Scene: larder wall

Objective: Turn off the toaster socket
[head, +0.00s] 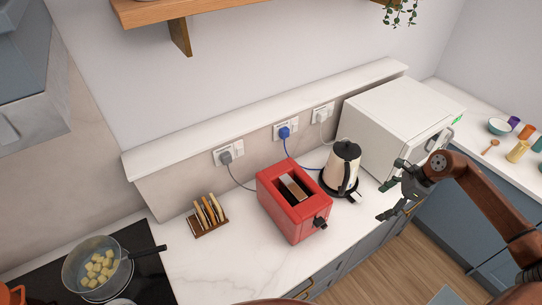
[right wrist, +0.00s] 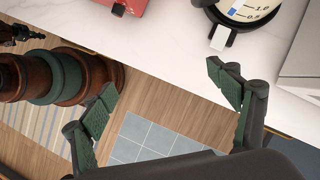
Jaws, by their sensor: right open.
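The red toaster (head: 293,203) stands on the white counter, with a slice in its slot. A grey cord runs from it to a grey plug (head: 225,157) in the leftmost wall socket (head: 231,153). That socket's switch is too small to read. My right gripper (head: 384,201) is open and empty over the counter's front edge, right of the kettle and well away from the sockets. In the right wrist view its spread fingers (right wrist: 161,78) have nothing between them. My left gripper is not clearly seen.
A blue plug (head: 284,132) and a white plug (head: 320,116) fill the other sockets. The kettle (head: 342,165) stands between the toaster and the white microwave (head: 392,118). A toast rack (head: 208,222) and a pan (head: 97,268) on the hob are left. A ledge runs above the sockets.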

